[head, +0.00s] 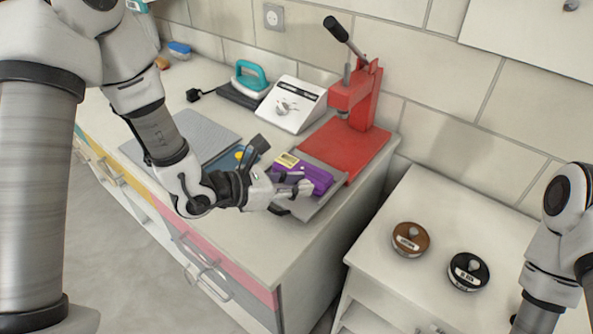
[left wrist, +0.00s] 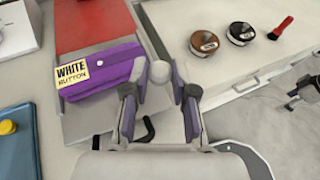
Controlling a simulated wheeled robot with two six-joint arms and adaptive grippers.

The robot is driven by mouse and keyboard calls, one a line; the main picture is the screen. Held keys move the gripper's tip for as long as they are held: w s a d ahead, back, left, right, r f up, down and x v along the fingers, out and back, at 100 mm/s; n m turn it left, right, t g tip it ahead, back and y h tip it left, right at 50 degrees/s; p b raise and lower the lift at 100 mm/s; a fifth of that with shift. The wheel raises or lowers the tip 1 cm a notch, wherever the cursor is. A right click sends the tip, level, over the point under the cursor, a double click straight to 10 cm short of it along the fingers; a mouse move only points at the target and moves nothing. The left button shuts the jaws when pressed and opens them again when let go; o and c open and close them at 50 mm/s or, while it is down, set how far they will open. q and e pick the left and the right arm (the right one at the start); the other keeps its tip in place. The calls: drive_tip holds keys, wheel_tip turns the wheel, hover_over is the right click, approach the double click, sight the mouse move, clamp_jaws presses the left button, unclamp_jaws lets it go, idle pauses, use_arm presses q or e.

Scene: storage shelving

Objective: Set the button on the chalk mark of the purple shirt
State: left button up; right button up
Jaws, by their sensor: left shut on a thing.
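The folded purple shirt (head: 311,178) lies on the grey plate of the red press; it shows at the left wrist view's upper left (left wrist: 105,73). A yellow label on it reads "WHITE BUTTON" (left wrist: 72,73), and a small white chalk mark (left wrist: 100,62) shows near its middle. My left gripper (head: 303,188) is at the shirt's right front end, shut on a small pale thing (left wrist: 160,72), seemingly the button; its outline is hard to separate from the pale fingertips. I cannot tell whether the fingers touch the shirt. My right arm shows at the right edge, its gripper out of frame.
The red press (head: 362,98) with its raised lever stands behind the shirt. A black handle (left wrist: 148,130) lies below the fingers. A white control box (head: 292,104), teal iron (head: 250,76) and blue tray (head: 222,161) are left. Brown (head: 411,239) and black (head: 468,271) tins stand right.

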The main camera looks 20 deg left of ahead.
use_arm(q)
drive_tip(key=p, duration=0.3)
hover_over(296, 170)
drive_tip(key=shift+s+d+f, duration=0.15)
drive_tip(key=shift+s+f, duration=0.15)
drive_tip(key=shift+s, duration=0.05)
drive_tip(key=f, duration=0.1)
drive_tip(key=f+p, duration=0.1)
drive_tip(key=f, duration=0.1)
drive_tip(key=shift+w+f+p, duration=0.15)
drive_tip(key=shift+w+p, duration=0.15)
drive_tip(key=shift+p, duration=0.1)
drive_tip(key=shift+w+f, duration=0.1)
drive_tip(key=shift+f, duration=0.2)
drive_tip(key=shift+f+b, duration=0.15)
drive_tip(key=shift+b, duration=0.3)
drive_tip(key=o, duration=0.7)
drive_tip(key=shift+o, duration=0.2)
